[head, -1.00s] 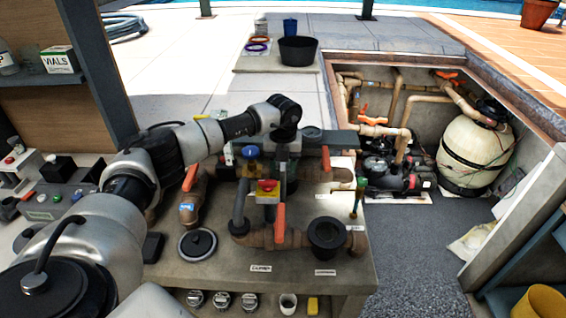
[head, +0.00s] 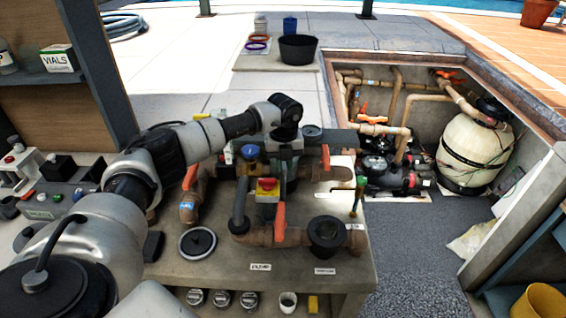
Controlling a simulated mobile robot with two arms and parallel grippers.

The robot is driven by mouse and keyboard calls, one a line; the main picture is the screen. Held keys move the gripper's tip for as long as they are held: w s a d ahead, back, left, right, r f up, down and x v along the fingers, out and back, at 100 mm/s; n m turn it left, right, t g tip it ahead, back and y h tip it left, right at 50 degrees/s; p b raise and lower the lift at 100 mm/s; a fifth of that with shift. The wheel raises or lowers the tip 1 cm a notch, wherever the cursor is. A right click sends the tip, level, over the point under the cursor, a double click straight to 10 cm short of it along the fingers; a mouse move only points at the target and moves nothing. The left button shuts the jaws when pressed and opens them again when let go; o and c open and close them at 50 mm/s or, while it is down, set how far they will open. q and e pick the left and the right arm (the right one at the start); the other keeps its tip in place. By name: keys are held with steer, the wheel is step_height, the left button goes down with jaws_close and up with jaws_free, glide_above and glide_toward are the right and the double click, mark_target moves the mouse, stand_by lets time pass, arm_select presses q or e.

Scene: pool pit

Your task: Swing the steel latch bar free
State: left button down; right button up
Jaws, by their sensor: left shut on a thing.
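The steel latch bar (head: 340,139) is a flat grey bar lying level across the back of the pipework on the bench. Its right part shows, and its left part runs in behind my left gripper. My left gripper (head: 286,160) points down from above at the bar's left part and is shut on it. The wrist and the valve parts in front hide the fingertips and the exact contact. My right gripper is not in view.
Orange-handled valves, a red-and-yellow switch box (head: 267,190) and a black pipe fitting (head: 327,234) crowd around the gripper. A round black lid (head: 197,243) lies at the bench's left. A pit with a cream filter tank (head: 470,150) opens to the right.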

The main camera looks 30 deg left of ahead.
arm_select(q)
steer(key=n, duration=0.3)
steer(key=shift+w+d+n, duration=0.15)
steer(key=shift+w+n, duration=0.05)
steer(key=shift+n, duration=0.2)
steer(key=shift+w+r+n+p, duration=0.1)
steer(key=shift+w+n+p, duration=0.25)
steer(key=shift+n, duration=1.65)
steer(key=shift+w+f+n+p, duration=0.1)
steer(key=shift+n+p, duration=0.5)
steer(key=shift+n, duration=1.4)
steer(key=shift+w+r+n+p, duration=0.1)
steer(key=shift+w+n+p, duration=0.25)
steer(key=shift+n, duration=1.65)
steer(key=shift+s+n, duration=0.1)
steer(key=shift+n, duration=0.2)
steer(key=c, duration=1.1)
jaws_free()
steer(key=shift+r+b, duration=1.55)
steer(key=shift+r, duration=3.8)
